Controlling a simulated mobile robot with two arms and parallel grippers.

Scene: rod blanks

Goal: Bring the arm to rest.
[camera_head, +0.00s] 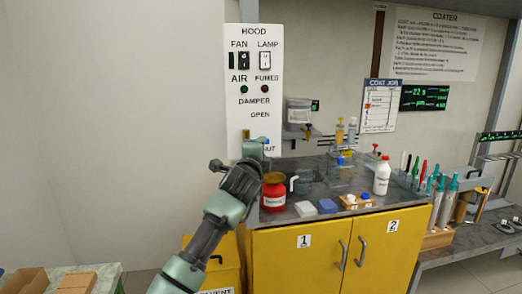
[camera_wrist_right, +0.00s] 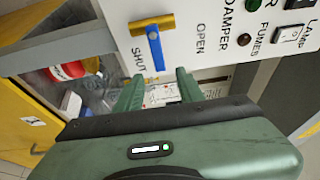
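My right arm reaches up from the lower middle of the head view. Its gripper (camera_head: 258,150) is in front of the lower end of the white hood panel (camera_head: 256,80). In the right wrist view the gripper (camera_wrist_right: 160,80) has its two green fingers apart, with nothing between them. Just beyond the fingertips is the damper lever (camera_wrist_right: 155,48), blue with a brass-coloured base. It lies beside the SHUT label, clear of OPEN. In the head view the gripper partly hides the lever and SHUT label. My left gripper is not in view.
A red jar (camera_head: 274,192) stands on the dark counter close to the right of my arm. A white bottle (camera_head: 382,177) and small blocks stand farther right. Yellow cabinets (camera_head: 300,262) are below. The wall left of the panel is bare.

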